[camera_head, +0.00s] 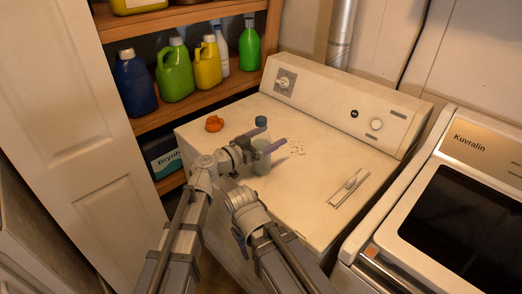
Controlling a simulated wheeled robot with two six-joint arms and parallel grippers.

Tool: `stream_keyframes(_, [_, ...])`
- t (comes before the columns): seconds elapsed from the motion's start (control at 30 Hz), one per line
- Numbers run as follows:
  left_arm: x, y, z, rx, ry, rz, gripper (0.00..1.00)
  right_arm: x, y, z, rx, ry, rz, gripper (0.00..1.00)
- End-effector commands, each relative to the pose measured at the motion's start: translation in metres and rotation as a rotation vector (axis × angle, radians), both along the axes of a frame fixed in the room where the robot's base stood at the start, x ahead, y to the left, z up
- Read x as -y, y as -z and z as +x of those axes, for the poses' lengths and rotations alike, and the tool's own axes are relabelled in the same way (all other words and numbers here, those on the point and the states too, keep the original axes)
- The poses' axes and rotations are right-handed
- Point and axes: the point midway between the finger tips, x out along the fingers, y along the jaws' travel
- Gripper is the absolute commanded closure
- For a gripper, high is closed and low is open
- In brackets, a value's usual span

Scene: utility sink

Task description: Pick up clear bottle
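The clear bottle (261,163) with a blue cap (261,122) stands upright on the white top-panel machine. My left gripper (261,143) is at the bottle's upper body. One finger passes in front of the bottle and the other shows at its far left side, so the bottle is between them. I cannot tell whether the fingers press on it. The near finger hides part of the bottle. My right gripper (238,241) is low at the machine's front edge, apart from the bottle. Its fingers are mostly hidden.
An orange crumpled item (214,123) lies left of the bottle on the machine top (310,185). A shelf (200,108) at the back left holds several coloured jugs and bottles. A second machine (470,205) stands at the right.

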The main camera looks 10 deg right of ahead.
Motion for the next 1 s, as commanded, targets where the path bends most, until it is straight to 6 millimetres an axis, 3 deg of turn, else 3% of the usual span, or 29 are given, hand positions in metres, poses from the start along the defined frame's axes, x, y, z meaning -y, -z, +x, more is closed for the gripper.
stream_keyframes(0.07, [-0.0002,0.0000,-0.0001,0.000,0.000,0.000,0.14,0.0000,0.0000,0.0000,0.000,0.000,0.000,0.50])
stream_keyframes(0.83, [-0.0004,0.0000,-0.0001,0.000,0.000,0.000,1.00,0.0000,0.0000,0.0000,0.000,0.000,0.000,0.50])
stream_keyframes(1.0, [-0.0004,-0.0003,-0.0001,0.000,0.000,-0.001,1.00,0.0000,-0.0002,0.0000,0.000,0.000,0.000,0.50])
